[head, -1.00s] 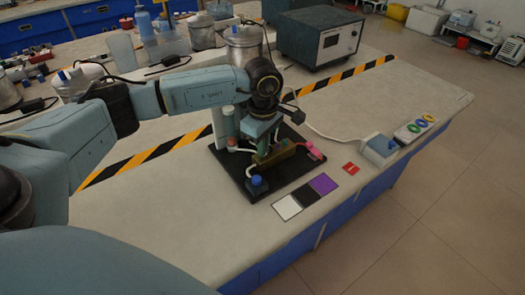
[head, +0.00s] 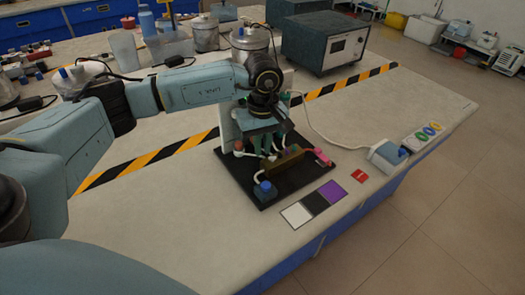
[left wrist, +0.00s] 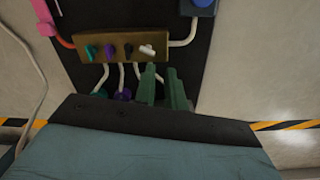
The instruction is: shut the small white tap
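The small white tap (left wrist: 147,50) is at the right end of a brass manifold block (left wrist: 122,48) in the left wrist view. Its lever lies roughly along the block, while the teal, purple and black taps beside it point more across it. The block also shows in the head view (head: 282,161), on a black board (head: 291,184). My left gripper (left wrist: 164,72) has its two green fingers apart, with nothing between them, just below the white tap in the wrist view. Whether they touch anything is not clear. In the head view it (head: 268,150) is behind the block. My right gripper is not in view.
A blue-capped piece (head: 265,190) and a pink piece (head: 322,157) flank the block, with tubes running close by. White, black and purple squares (head: 314,205) and a red card (head: 360,176) lie in front. A grey-white box (head: 386,156) stands right.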

